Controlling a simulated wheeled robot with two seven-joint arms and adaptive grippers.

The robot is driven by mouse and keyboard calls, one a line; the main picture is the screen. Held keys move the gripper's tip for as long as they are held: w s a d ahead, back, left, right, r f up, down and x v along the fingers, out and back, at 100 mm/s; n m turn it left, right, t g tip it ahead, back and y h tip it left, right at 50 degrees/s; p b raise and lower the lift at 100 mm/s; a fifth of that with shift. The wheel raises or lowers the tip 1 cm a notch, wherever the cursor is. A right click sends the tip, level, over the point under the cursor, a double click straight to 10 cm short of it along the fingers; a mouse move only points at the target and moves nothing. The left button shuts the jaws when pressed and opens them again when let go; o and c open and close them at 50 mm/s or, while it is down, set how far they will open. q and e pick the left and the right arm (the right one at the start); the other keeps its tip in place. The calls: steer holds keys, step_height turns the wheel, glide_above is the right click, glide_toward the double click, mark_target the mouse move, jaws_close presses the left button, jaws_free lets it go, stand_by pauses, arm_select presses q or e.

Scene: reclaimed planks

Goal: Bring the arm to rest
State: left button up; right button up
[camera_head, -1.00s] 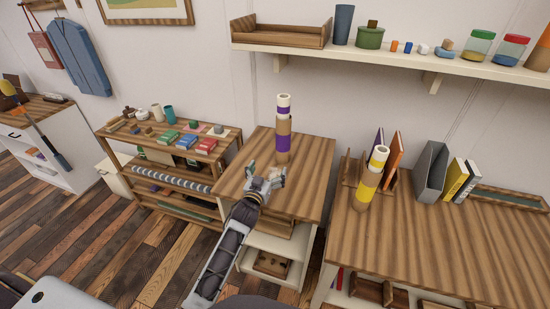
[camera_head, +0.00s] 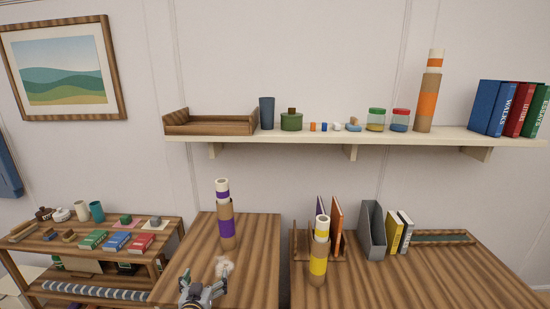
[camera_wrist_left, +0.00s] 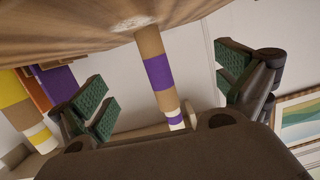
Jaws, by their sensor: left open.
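My left gripper (camera_head: 204,284) is at the bottom edge of the head view, over the front left of a small wooden table (camera_head: 258,275). Its fingers are spread and empty. A brown tube with a purple band and white top (camera_head: 227,228) stands upright on that table, behind the gripper and apart from it. In the left wrist view, which is upside down, the green-padded fingers (camera_wrist_left: 165,85) are wide apart. The purple-banded tube (camera_wrist_left: 153,62) shows beyond the gap between them. Most of my left arm is out of the head view. My right gripper does not show.
A yellow-banded tube (camera_head: 318,258) stands on the right-hand table (camera_head: 420,282) near a grey file holder (camera_head: 372,232) and books. A low shelf unit (camera_head: 60,245) is at the left. A wall shelf (camera_head: 290,136) holds jars, books and an orange-banded tube (camera_head: 428,100).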

arm_select(q)
steer(key=s+f+m+g, duration=0.15)
steer(key=s+g, duration=0.25)
steer(key=s, duration=0.6)
steer(key=s+f+g, duration=0.2)
steer(key=s+g, duration=0.2)
steer(key=s, duration=0.6)
steer(key=s+f+m+g, duration=0.15)
steer(key=s+g, duration=0.25)
steer(key=s, duration=0.6)
step_height(320, 180, down, 33)
steer(key=s+g, duration=0.1)
steer(key=s, duration=0.2)
steer(key=s+a+f+g, duration=0.1)
steer(key=s+a+f, duration=0.2)
steer(key=s+f, duration=1.7)
steer(key=shift+s+g+h, duration=0.3)
steer(key=shift+s, duration=0.65)
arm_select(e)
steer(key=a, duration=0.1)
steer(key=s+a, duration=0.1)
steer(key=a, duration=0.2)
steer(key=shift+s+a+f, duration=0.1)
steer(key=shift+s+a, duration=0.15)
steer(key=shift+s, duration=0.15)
arm_select(q)
steer(key=shift+a, duration=0.1)
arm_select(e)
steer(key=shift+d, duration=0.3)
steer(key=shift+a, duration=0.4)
